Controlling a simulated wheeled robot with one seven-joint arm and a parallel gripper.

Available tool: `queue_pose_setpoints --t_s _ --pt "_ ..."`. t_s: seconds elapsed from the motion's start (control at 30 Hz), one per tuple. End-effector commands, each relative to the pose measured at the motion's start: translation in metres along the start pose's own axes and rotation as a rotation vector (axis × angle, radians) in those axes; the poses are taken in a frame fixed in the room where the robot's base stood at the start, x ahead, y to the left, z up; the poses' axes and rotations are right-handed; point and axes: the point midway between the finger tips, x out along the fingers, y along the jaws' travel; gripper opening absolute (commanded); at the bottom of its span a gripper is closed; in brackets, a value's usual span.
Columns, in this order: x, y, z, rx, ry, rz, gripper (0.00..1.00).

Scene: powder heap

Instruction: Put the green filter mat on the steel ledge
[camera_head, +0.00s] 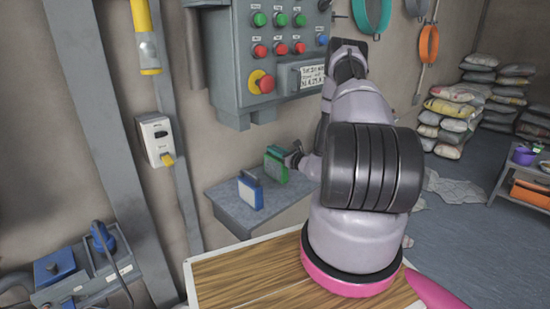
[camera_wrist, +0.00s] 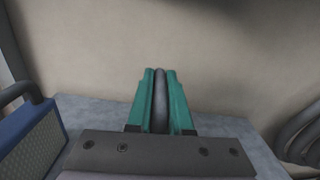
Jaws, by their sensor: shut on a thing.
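The green filter mat (camera_head: 275,166) is upright at the steel ledge, right of a blue one. My gripper (camera_head: 293,158) is shut on it from the right side, partly hidden by my own arm. The steel ledge (camera_head: 232,215) is a grey shelf on the wall. Its top also shows in the wrist view (camera_wrist: 85,112). I cannot tell whether the mat's bottom touches the ledge.
A blue framed filter (camera_head: 250,192) with a handle stands on the ledge to the left, with a gap between. A grey control box (camera_head: 235,90) hangs on the wall above. A wooden tabletop (camera_head: 240,280) lies in front. The ledge's front left is bare.

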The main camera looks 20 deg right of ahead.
Motion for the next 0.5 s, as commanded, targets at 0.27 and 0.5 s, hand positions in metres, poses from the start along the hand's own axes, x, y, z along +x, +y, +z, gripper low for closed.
queue_pose_setpoints --t_s 0.27,0.5 --pt "0.0 0.002 -0.028 0.001 -0.001 0.0 0.0" --pt "0.0 0.003 -0.03 0.001 0.0 0.0 0.0"
